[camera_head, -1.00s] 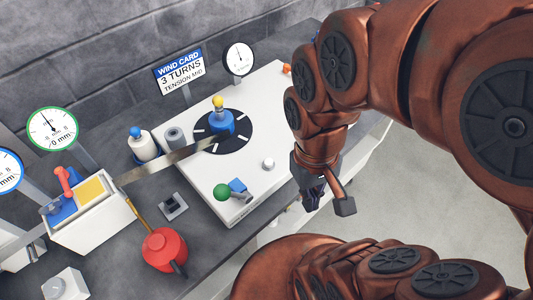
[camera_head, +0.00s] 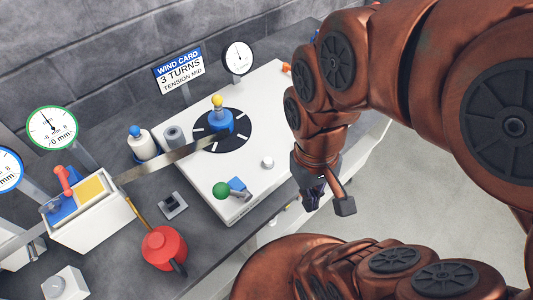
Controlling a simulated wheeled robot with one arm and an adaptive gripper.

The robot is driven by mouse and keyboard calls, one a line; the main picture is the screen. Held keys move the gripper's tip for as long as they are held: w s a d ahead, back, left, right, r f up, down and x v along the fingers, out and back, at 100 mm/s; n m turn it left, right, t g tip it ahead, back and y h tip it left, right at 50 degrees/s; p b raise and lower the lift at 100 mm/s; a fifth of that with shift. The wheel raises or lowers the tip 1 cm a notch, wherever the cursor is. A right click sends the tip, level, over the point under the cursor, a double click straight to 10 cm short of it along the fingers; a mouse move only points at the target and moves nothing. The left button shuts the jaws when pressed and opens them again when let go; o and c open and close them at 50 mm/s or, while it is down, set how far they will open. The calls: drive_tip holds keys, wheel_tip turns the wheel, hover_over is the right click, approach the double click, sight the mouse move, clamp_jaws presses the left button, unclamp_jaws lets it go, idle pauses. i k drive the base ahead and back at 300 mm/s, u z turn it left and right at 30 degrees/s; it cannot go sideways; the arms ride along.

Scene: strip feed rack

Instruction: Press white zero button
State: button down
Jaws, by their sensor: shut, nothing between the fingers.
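A small white round button (camera_head: 268,163) stands on the white winder plate, right of the black disc. Another white round knob (camera_head: 53,287) sits on a white box (camera_head: 70,279) at the bottom left. No zero mark is legible on either, so I cannot tell which is the zero button. My gripper (camera_head: 311,203) hangs beyond the plate's right edge, to the right of and apart from the button on the plate. It is shut and empty; its fingertips are small and dark here.
On the winder plate (camera_head: 280,100) stand a green-knobbed lever (camera_head: 221,190) and a blue hub with a yellow knob (camera_head: 221,121). A metal strip (camera_head: 165,162) runs left from the hub. A red oil can (camera_head: 163,248) and a grey clip (camera_head: 173,205) are on the bench.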

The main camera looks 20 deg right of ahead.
sight(268, 161)
drive_tip(key=k, duration=0.5)
drive_tip(key=z, duration=2.25)
drive_tip(key=k, duration=1.35)
drive_tip(key=u, duration=1.95)
drive_tip(key=i, duration=0.5)
